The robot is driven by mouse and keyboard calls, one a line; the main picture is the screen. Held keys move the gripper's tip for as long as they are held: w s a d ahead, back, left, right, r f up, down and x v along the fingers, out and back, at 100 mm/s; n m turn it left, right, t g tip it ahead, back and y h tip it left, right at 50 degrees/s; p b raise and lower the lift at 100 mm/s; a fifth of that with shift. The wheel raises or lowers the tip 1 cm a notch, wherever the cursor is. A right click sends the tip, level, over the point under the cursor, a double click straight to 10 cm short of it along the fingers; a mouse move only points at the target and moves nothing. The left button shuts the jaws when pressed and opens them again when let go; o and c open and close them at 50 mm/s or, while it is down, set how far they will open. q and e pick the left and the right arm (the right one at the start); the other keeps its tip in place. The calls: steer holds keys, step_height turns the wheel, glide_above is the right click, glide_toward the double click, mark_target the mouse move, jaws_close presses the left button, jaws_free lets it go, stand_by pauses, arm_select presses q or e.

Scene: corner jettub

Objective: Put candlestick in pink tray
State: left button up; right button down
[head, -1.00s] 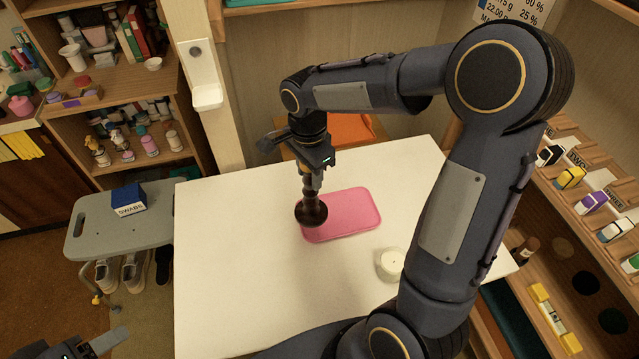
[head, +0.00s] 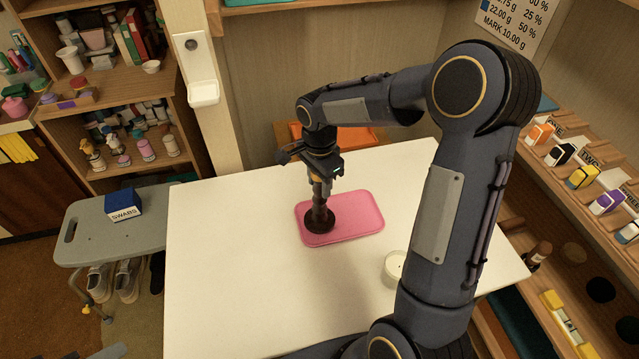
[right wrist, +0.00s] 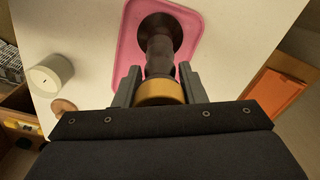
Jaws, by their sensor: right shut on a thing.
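The dark brown candlestick (head: 320,216) is upright, with its wide round base over the left part of the pink tray (head: 362,222) on the white table. I cannot tell whether the base touches the tray. My right gripper (head: 320,178) is shut on the candlestick's upper part from above. In the right wrist view, the candlestick (right wrist: 160,45) stands between the fingers of the gripper (right wrist: 156,88), beside a yellow-brown band. Its base lies within the outline of the pink tray (right wrist: 128,62). At the lower left of the head view, only a grey sliver shows, and my left gripper cannot be made out.
An orange tray (head: 352,136) lies behind the table. A grey stool with a blue swabs box (head: 124,204) is at left. The table's left part is clear.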

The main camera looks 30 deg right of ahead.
steer(key=shift+r, duration=0.1)
steer(key=c, duration=0.9)
jaws_free()
steer(key=shift+f, duration=0.2)
step_height(320, 180, up, 11)
steer(key=shift+s+r, duration=0.15)
steer(key=shift+r, duration=0.55)
steer(key=s+a+f+n+t+y, duration=0.1)
steer(key=s+a+n+t+y, duration=0.1)
steer(key=s+n, duration=0.5)
steer(key=s+a+n+t+y, duration=0.1)
steer(key=s+a+n+t, duration=0.2)
steer(key=s+n, duration=0.4)
steer(key=s+a, duration=0.1)
steer(key=s, duration=0.7)
steer(key=shift+f+n+t+y, duration=0.3)
steer(key=shift+f+y, duration=0.05)
steer(key=shift+y, duration=0.05)
